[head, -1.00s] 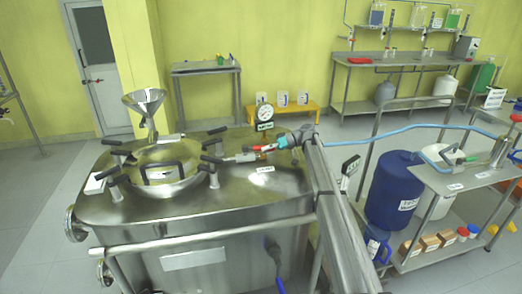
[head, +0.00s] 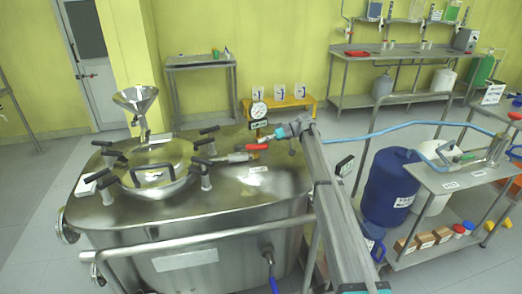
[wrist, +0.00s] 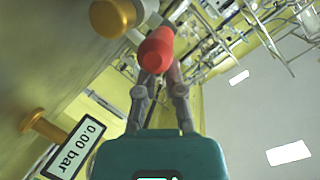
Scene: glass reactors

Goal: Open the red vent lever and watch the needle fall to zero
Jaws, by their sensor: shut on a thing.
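The red vent lever (head: 256,147) is on top of the steel reactor (head: 240,190), near its far right edge. In the wrist view the red lever (wrist: 157,48) points toward my camera, with the fingertips at its near end. My gripper (wrist: 158,72) is shut on it; in the head view my gripper (head: 268,140) comes in from the right. The round dial gauge (head: 258,110) stands just behind the lever; its needle is too small to read. A display plate (wrist: 70,147) in the wrist view reads 0.00 bar.
A steel funnel (head: 137,100) and a round lid (head: 152,172) with black clamp handles are left of the lever. A brass fitting (wrist: 112,17) is close beside the lever. A blue drum (head: 390,187) and a cart (head: 470,180) with a blue hose stand at right.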

